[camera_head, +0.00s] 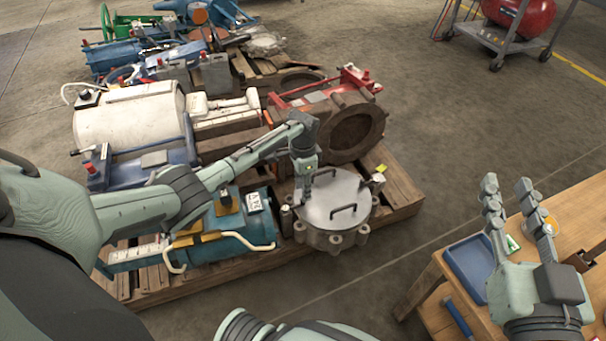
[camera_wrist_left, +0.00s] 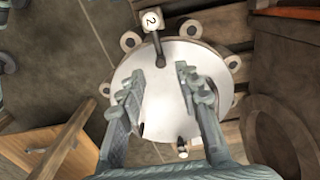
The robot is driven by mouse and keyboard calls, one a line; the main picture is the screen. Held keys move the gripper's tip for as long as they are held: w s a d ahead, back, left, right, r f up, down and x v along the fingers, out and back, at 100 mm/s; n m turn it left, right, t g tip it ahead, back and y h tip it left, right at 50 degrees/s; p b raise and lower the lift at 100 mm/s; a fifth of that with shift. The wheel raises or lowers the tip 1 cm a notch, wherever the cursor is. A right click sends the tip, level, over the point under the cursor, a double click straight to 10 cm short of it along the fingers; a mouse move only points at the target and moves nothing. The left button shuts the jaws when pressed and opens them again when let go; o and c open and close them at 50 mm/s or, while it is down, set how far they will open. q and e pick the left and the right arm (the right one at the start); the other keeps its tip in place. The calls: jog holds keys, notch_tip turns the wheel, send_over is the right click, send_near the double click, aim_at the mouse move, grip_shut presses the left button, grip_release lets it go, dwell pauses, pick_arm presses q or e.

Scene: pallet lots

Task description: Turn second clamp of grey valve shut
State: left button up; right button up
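The grey valve (camera_head: 345,222) is a round metal body with a pale flat lid, dark handles and lugs around its rim, lying on a wooden pallet. In the left wrist view the lid (camera_wrist_left: 165,108) lies below my left gripper (camera_wrist_left: 158,78). A clamp with a white tag marked "2" (camera_wrist_left: 152,20) sits at the top of the rim, and its dark lever (camera_wrist_left: 159,48) points inward over the lid. My left gripper is open, with the lever's end near the gap between its fingers; contact cannot be told. My right gripper (camera_head: 508,190) is open and empty above the wooden table.
A blue machine (camera_head: 232,232) lies close left of the valve, and a rusty red-flanged valve (camera_head: 352,130) stands behind it. A wooden table (camera_head: 425,305) with a blue tray (camera_head: 468,268) is at the right. The floor between pallet and table is clear.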

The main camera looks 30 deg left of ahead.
pick_arm(q)
notch_tip(320, 180, up, 7)
jog(key=shift+r, duration=0.15)
jog(key=shift+s, duration=0.15)
dwell(0.5)
